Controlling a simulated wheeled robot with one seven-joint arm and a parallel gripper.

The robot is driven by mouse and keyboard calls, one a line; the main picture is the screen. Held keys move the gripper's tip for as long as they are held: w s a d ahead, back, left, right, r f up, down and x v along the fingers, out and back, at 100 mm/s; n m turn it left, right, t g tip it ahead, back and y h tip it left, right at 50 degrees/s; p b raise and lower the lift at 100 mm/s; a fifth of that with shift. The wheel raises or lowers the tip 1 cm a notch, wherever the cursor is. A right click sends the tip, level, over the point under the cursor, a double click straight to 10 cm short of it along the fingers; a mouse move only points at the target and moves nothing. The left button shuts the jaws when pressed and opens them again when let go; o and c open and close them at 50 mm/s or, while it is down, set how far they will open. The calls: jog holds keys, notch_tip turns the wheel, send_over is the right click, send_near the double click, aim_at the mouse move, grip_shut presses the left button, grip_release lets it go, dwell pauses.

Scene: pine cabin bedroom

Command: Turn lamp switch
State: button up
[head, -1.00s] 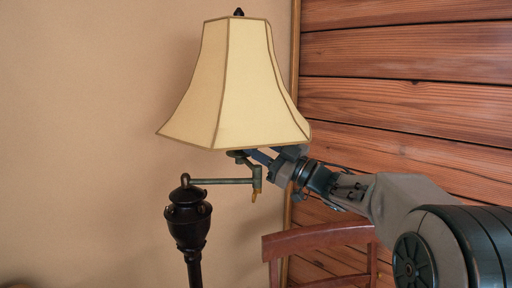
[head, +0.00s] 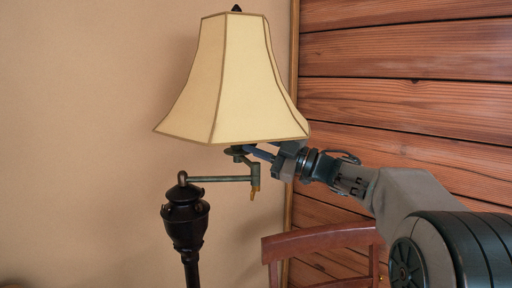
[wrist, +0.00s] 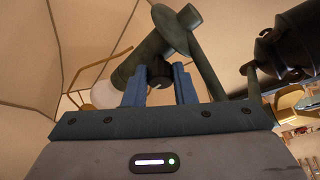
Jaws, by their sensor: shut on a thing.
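The lamp has a cream panelled shade (head: 232,85) and a dark urn-shaped post (head: 186,222) with a swing arm (head: 222,179). In the wrist view, a small dark round switch knob (wrist: 160,74) sits on the socket stem (wrist: 144,60) under the shade, between the blue fingers of my gripper (wrist: 160,86). The gripper is shut on that knob. In the head view, my gripper (head: 254,152) reaches in from the right just below the shade's lower rim; the knob is hard to make out there.
A wooden chair back (head: 320,240) stands below my arm. A plank wall (head: 410,90) is behind it on the right, and a plain beige wall (head: 80,130) is on the left. The post (wrist: 285,50) and swing arm (wrist: 205,65) are close beside the gripper in the wrist view.

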jog(key=shift+r, duration=0.15)
jog(key=o, duration=0.7)
